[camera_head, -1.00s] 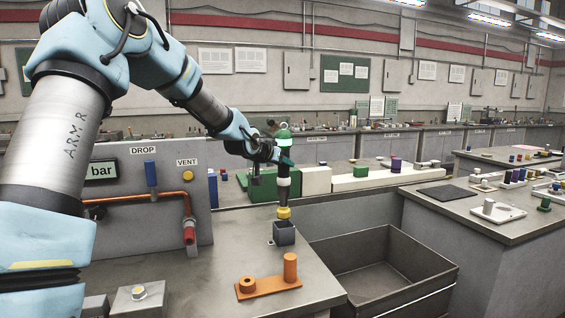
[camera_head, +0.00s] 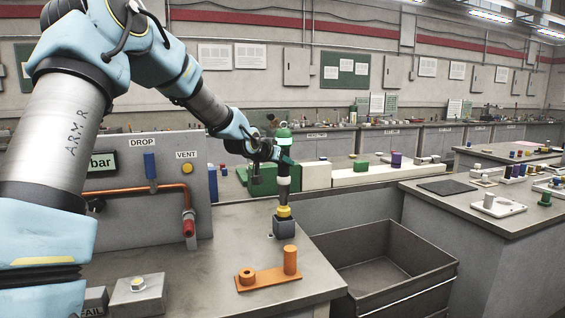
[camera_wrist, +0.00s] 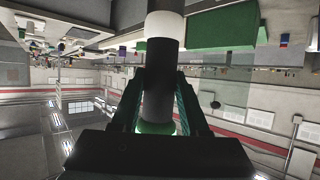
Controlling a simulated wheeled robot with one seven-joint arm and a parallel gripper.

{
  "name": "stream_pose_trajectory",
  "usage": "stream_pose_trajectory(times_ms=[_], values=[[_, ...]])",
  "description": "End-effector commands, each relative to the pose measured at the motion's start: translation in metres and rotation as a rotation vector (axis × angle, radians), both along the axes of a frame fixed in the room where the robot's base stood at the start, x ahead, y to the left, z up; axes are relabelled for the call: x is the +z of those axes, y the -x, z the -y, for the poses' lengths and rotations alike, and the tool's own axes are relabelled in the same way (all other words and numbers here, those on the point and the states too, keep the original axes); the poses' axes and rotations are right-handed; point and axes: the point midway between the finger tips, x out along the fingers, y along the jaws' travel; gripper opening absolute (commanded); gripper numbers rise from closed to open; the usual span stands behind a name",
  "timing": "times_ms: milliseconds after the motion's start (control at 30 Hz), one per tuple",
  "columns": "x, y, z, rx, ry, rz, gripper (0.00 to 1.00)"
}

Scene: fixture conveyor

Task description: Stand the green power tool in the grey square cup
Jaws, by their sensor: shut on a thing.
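The power tool (camera_head: 283,189) is upright, with a green top, a white band, a dark body and a yellow collar near its lower end. My gripper (camera_head: 283,163) is shut on its upper part. The grey square cup (camera_head: 284,229) stands on the near bench, directly under the tool. The tool's lower end meets the cup's mouth; the yellow collar shows just above the rim. How deep the tip sits inside is hidden. In the wrist view the tool's dark shaft (camera_wrist: 159,100) runs between my gripper's fingers (camera_wrist: 160,105).
An orange fixture (camera_head: 268,279) with a post and a ring stands in front of the cup. An open grey bin (camera_head: 385,265) is at the right of the bench. A panel (camera_head: 150,215) with a red-handled copper pipe stands at left.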

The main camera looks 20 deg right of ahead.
Motion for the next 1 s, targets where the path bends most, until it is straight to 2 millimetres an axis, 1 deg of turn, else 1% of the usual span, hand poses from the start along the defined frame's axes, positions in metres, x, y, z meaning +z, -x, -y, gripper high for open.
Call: stream_pose_trajectory(times_ms=[1000], values=[[-0.025, 0.000, 0.001, 0.000, 0.003, 0.003, 0.00]])
